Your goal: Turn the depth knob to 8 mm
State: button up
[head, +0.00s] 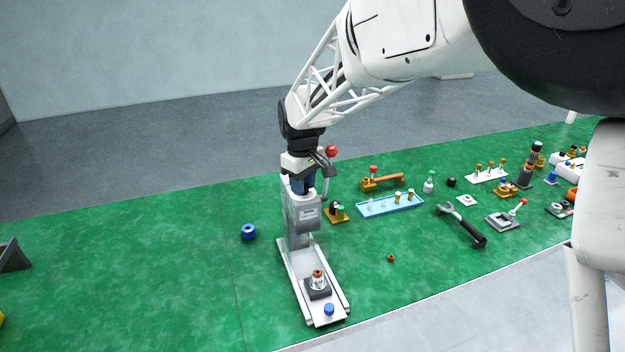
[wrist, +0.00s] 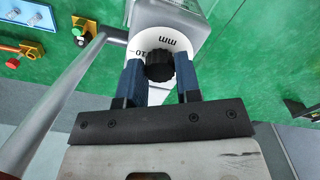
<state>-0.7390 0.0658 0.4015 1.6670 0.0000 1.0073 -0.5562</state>
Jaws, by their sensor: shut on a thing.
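The black ridged depth knob (wrist: 159,66) sits at the centre of a white dial (wrist: 172,36) in the wrist view. The dial shows the letters "mm" and the number 10; no 8 mark or pointer can be made out. My gripper (wrist: 159,72) is shut on the knob, with one dark blue finger on each side. In the head view my gripper (head: 300,187) points down at the top of the grey press (head: 306,216), and the knob is hidden there. The press stands upright at the back of a long metal base (head: 290,264).
A grey lever with a red ball end (head: 331,152) rises close beside my gripper. An orange part with a green top (head: 338,212), a light blue tray (head: 376,208) and a wrench (head: 463,226) lie right. The green table's left side is mostly clear.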

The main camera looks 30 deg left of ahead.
jog(key=o, duration=0.9)
jog(key=shift+r, duration=3.9)
